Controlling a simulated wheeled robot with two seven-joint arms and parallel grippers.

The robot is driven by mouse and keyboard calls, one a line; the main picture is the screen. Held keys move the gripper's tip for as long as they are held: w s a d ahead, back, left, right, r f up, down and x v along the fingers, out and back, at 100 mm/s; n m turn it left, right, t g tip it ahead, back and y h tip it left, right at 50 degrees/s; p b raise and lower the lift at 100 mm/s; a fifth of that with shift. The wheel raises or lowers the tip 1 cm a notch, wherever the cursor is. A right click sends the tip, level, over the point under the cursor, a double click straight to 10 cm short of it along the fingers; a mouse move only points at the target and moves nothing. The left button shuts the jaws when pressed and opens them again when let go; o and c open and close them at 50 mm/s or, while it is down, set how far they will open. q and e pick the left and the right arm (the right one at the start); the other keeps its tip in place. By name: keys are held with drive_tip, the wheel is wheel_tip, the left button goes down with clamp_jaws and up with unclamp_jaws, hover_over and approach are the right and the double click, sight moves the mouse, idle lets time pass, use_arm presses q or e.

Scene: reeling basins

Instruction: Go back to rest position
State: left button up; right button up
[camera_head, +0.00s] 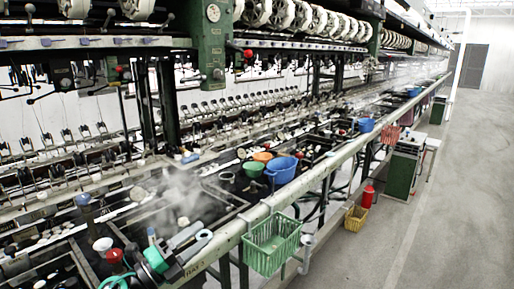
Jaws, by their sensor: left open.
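My left gripper (200,233) is low in the head view, left of centre. Its two grey fingers stand apart, pointing up and to the right over the front part of the reeling bench (262,209). I see nothing held between the fingers. A green ring-shaped part lies at the gripper's lower left; I cannot tell whether it belongs to my arm. My right gripper does not show.
Steam rises from a dark basin (217,212) just behind the gripper. A blue bucket (281,171), an orange bowl (262,157) and a green bowl (253,169) stand further along. A green basket (272,243) hangs on the front rail.

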use_arm(q)
drive_tip(key=s+a+f+n+y, duration=0.5)
drive_tip(key=f+n+y, duration=0.45)
drive_tip(key=n, duration=0.35)
drive_tip(key=s+a+f+n+y, duration=0.5)
drive_tip(key=f+n+y, duration=0.3)
drive_tip(key=f+n, duration=0.3)
drive_tip(key=s+d+f+n+g+h, duration=0.1)
drive_tip(key=s+f+n+g, duration=0.3)
drive_tip(key=s, duration=0.7)
drive_tip(key=s+f+n+g, duration=0.1)
drive_tip(key=s+f+g, duration=0.5)
drive_tip(key=s, duration=0.5)
wheel_tip(320, 180, down, 27)
drive_tip(key=g+p, duration=0.2)
drive_tip(key=p, duration=0.2)
drive_tip(key=s+a+f+p, duration=0.3)
drive_tip(key=s+f, duration=1.3)
drive_tip(key=s, duration=0.3)
drive_tip(key=shift+s+f+g, duration=0.15)
drive_tip(key=shift+s+g, duration=0.25)
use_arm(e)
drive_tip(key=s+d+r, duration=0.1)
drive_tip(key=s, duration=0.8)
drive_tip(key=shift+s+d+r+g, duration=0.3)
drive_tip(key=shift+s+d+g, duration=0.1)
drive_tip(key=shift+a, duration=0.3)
